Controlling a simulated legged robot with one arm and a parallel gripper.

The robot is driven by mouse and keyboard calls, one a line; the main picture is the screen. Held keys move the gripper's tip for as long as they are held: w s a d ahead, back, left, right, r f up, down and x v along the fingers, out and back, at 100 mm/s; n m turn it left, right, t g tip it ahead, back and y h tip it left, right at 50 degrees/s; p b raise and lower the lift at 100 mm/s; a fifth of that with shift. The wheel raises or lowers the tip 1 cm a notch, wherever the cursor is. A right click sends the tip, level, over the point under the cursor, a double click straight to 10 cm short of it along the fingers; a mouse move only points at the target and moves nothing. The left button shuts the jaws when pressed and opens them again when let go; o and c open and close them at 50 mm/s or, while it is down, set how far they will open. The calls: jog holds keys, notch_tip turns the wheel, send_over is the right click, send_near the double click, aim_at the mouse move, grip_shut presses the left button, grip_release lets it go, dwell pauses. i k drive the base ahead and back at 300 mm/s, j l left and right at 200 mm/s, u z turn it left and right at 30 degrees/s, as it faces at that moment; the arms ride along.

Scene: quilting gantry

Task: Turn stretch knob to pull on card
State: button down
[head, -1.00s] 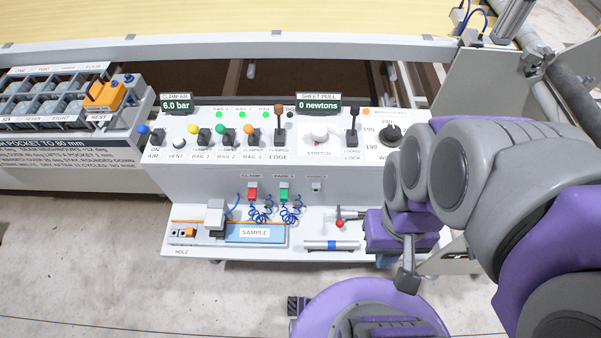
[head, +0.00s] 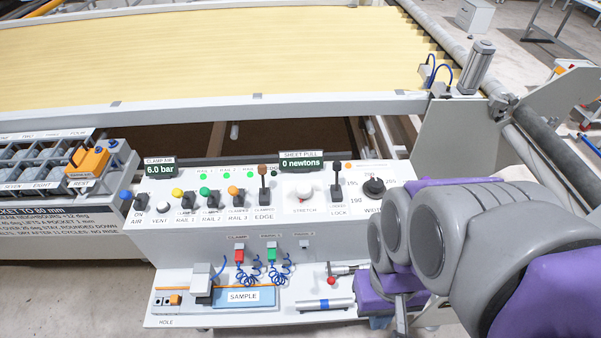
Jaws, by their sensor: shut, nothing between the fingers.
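The stretch knob (head: 304,192) is white and round, on the sloped control panel, above the word STRETCH. The SHEET PULL display (head: 301,162) above it reads 0 newtons. My gripper (head: 401,318) is at the lower right, below and to the right of the knob and apart from it. It is shut and holds nothing; its tip lies close to the bottom edge of the picture. I cannot make out a card with a pull value. A blue plate (head: 243,297) marked SAMPLE lies on the lower shelf.
The black LOCK lever (head: 336,195) stands just right of the knob, and the brown-topped EDGE lever (head: 263,182) to its left. The black WIDTH knob (head: 373,187) is farther right. Red (head: 239,255) and green (head: 271,253) connectors with coiled blue hoses hang below.

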aim_at(303, 190)
jog(key=k+l+z, duration=0.25)
jog(key=k, duration=0.15)
jog(key=k+l+z, duration=0.1)
jog(key=k+z, duration=0.15)
jog(key=k, duration=0.15)
